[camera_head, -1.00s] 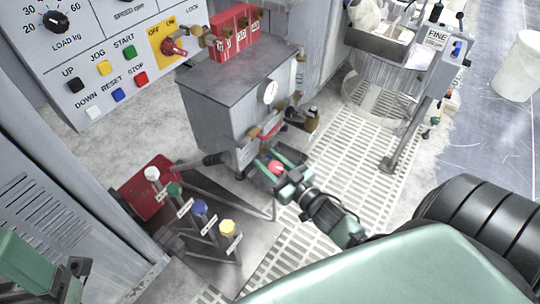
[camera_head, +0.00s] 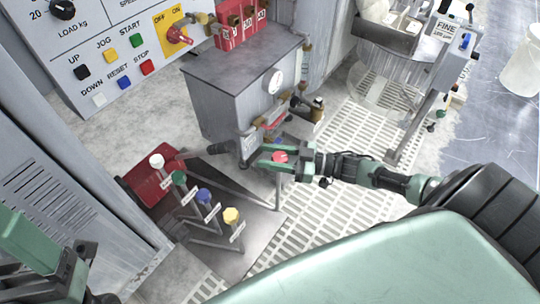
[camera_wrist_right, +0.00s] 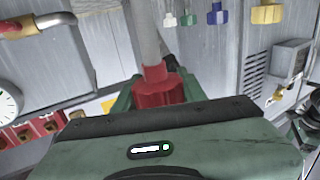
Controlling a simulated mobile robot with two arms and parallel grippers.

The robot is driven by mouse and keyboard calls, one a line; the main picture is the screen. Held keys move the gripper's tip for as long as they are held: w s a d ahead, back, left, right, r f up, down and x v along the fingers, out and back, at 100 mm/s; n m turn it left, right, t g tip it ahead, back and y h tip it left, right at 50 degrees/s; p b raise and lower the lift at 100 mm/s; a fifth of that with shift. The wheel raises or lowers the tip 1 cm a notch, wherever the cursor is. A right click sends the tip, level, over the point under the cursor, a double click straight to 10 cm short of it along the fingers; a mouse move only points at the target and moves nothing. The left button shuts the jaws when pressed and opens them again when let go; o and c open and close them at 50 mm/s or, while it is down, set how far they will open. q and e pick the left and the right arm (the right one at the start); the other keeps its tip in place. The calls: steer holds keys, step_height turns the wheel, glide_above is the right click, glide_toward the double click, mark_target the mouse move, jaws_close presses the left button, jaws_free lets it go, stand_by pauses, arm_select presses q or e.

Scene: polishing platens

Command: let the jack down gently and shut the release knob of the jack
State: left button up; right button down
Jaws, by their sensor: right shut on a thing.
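A red knob (camera_head: 280,157) stands on a grey post in front of the grey cabinet with a gauge. I take it for the jack's release knob. My right gripper (camera_head: 279,161) is shut on it, its forearm coming in from the right. In the right wrist view the red knob (camera_wrist_right: 158,90) sits between the green fingers at the end of a grey shaft. A rod with a black grip (camera_head: 219,148) points toward the cabinet, left of the knob. My left gripper (camera_head: 82,268) is at the lower left, far from the knob; its fingers are unclear.
White (camera_head: 157,160), green (camera_head: 179,178), blue (camera_head: 204,195) and yellow (camera_head: 231,215) knobs stand on tagged levers left of my right gripper. The grey cabinet (camera_head: 225,105) with its gauge (camera_head: 274,82) is close behind. Slotted floor (camera_head: 330,215) lies open to the right.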

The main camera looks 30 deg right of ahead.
stand_by(0.3)
steer(key=c, duration=0.8)
jaws_free()
steer(key=p+v, duration=0.2)
steer(key=v, duration=0.5)
steer(key=shift+s+d, duration=0.15)
steer(key=shift+d, duration=0.2)
